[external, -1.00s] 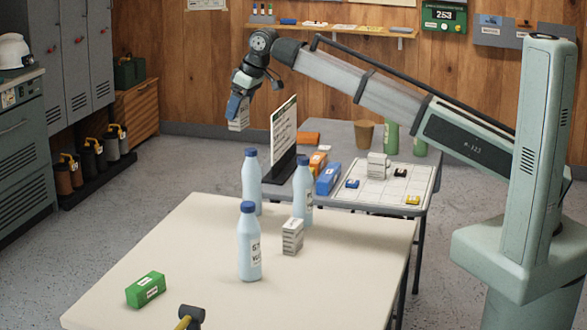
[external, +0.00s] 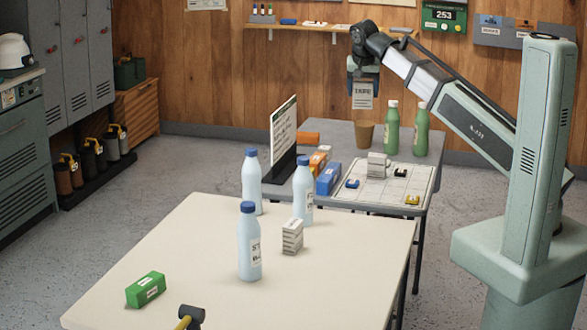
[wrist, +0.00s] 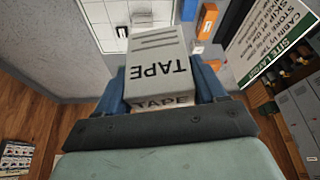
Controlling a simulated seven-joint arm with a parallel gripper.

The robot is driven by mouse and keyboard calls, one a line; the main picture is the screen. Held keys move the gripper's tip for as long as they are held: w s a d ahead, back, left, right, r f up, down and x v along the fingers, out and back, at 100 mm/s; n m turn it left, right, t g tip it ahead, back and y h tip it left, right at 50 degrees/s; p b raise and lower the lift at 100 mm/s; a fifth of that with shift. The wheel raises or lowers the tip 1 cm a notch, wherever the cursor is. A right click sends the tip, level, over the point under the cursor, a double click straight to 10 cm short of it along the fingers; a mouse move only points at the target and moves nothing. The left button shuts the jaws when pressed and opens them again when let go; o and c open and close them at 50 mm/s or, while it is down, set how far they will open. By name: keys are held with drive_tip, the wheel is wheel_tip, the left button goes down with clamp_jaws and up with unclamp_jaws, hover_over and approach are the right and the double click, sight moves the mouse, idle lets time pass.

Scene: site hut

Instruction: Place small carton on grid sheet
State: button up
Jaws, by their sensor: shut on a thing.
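My gripper (external: 363,83) is shut on a small grey-white carton marked TAPE (external: 362,97), held in the air above the back of the grey table. In the wrist view the carton (wrist: 158,68) sits between the blue fingers of my gripper (wrist: 165,88). The grid sheet (external: 385,188) lies on the grey table, in front of and below the carton. It bears a similar pale carton (external: 377,165) and small blue, black and yellow items. The grid sheet (wrist: 107,14) also shows at the top left of the wrist view.
A brown cup (external: 365,133) and two green bottles (external: 392,128) stand behind the sheet. A blue carton (external: 328,179), orange boxes and an upright sign (external: 284,140) stand to its left. The white front table (external: 200,240) holds pale bottles and another pale carton (external: 292,237).

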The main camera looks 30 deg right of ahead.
drive_tip(key=s+d+m, duration=0.2)
drive_tip(key=d, duration=0.3)
drive_tip(key=shift+g+h, duration=0.3)
drive_tip(key=shift+w+d+f, duration=0.1)
drive_tip(key=shift+d+f, duration=0.05)
drive_tip(key=shift+f, duration=13.9)
drive_tip(key=o, duration=1)
drive_tip(key=shift+f, duration=0.1)
drive_tip(key=v, duration=1.2)
